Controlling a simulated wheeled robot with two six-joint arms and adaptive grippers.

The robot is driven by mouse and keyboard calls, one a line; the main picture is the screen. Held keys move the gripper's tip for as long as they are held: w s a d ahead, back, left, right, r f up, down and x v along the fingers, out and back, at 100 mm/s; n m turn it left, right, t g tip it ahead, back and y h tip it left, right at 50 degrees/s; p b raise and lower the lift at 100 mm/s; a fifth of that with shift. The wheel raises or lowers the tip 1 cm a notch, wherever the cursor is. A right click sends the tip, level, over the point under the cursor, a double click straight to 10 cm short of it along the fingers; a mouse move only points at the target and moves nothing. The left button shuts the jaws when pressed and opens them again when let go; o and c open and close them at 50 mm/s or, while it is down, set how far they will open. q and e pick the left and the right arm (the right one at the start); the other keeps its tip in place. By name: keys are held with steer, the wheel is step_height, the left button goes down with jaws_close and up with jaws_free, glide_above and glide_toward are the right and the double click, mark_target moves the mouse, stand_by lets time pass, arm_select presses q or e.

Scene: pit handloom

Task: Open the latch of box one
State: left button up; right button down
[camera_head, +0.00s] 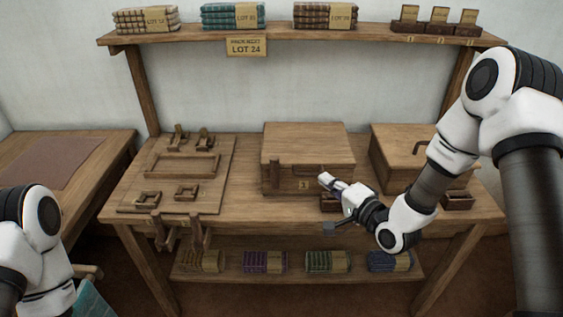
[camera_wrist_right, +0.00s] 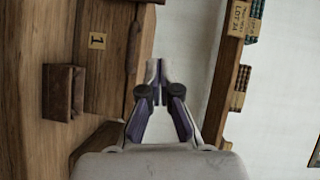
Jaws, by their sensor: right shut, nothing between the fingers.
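Box one (camera_head: 304,184), a wooden box with a "1" label, stands closed at the middle of the table. A dark upright wooden piece (camera_head: 274,177), which looks like its latch, is at the left of its front. The label (camera_wrist_right: 97,41) and a dark bar (camera_wrist_right: 133,50) on the front show in the right wrist view. My right gripper (camera_head: 325,180) is shut and empty, in front of the box's right part, right of the latch; contact cannot be told. It also shows in the wrist view (camera_wrist_right: 156,75). My left gripper is out of view.
A second box (camera_head: 390,172) with a handle stands at the right, partly behind my right arm. A small wooden holder (camera_head: 330,203) sits below my right gripper. A fixture board (camera_head: 178,205) lies at the left. A shelf (camera_head: 200,35) with cloth stacks runs above.

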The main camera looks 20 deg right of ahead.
mark_target(300, 174)
steer(key=p+x, duration=0.1)
steer(key=x, duration=0.9)
steer(key=shift+w+a+p, duration=0.25)
steer(key=shift+a+p, duration=0.05)
steer(key=shift+p, duration=0.05)
steer(key=a, duration=0.1)
steer(key=w+a+f, duration=0.1)
steer(key=a, duration=0.1)
steer(key=shift+w+a+p, duration=0.1)
steer(key=shift+w+p, duration=0.1)
steer(key=shift+p, duration=0.1)
steer(key=shift+r, duration=0.1)
